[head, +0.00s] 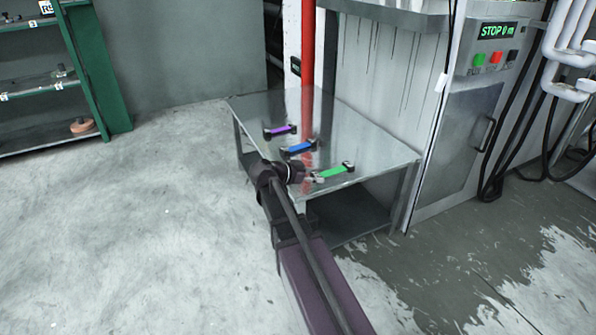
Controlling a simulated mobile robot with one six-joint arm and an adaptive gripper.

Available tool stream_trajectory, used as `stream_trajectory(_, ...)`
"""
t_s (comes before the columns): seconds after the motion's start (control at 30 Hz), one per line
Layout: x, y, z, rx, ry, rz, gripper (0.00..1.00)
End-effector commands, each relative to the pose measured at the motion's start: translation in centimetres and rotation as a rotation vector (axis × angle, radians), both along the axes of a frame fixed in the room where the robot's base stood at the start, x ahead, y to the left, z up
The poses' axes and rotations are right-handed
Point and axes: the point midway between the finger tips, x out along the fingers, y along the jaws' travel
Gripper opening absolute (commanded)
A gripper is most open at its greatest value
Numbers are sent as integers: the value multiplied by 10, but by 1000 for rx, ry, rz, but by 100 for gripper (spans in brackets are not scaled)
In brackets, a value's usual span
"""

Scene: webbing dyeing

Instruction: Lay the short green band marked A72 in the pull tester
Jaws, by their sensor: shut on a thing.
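A short green band (333,172) is at the front right of the metal table, with small dark and grey pieces at its ends. My gripper (314,179) is at the left end of the green band and is shut on it. The jaws are small and partly hidden by my wrist. I cannot tell whether the band touches the table top. Any A72 mark is too small to read. I cannot make out a pull tester for certain.
A blue band (298,147) and a purple band (280,131), with dark end pieces, lie farther back on the table (380,151). A red pipe (308,45) stands behind. A machine with a STOP display (497,31) is at right. Green shelving (105,75) is at left.

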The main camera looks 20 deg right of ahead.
Motion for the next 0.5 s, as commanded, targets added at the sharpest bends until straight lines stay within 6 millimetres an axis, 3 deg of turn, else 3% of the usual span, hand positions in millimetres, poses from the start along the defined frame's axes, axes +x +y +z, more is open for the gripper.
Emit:
stream_trajectory(0.03, 16, 2, -2, -1, 0, 1, 16)
stream_trajectory(0.2, 47, 7, -5, -1, 0, 2, 16)
stream_trajectory(0.5, 77, 11, -7, -1, 0, 1, 16)
